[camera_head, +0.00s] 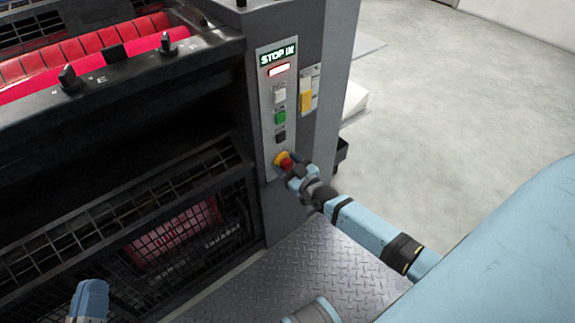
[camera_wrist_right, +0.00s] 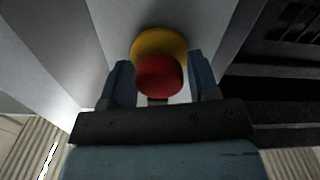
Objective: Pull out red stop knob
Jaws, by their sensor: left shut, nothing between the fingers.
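The red stop knob (camera_head: 286,163) sits on a yellow collar (camera_head: 280,157) at the bottom of the grey control panel. In the right wrist view the red knob (camera_wrist_right: 159,76) is in front of the yellow collar (camera_wrist_right: 160,44). My right gripper (camera_head: 292,169) is at the knob. Its two blue fingers (camera_wrist_right: 160,82) stand apart, one on each side of the knob, with a narrow gap visible at the right finger. The panel display (camera_head: 278,55) reads "STOP IN". My left gripper (camera_head: 90,290) is low at the left, shut and empty.
Above the knob the panel carries a dark button (camera_head: 280,137), a green button (camera_head: 281,117) and a white button (camera_head: 280,96). The press with red rollers (camera_head: 85,50) fills the left. A diamond-plate step (camera_head: 310,255) lies below. Open floor (camera_head: 450,110) is at the right.

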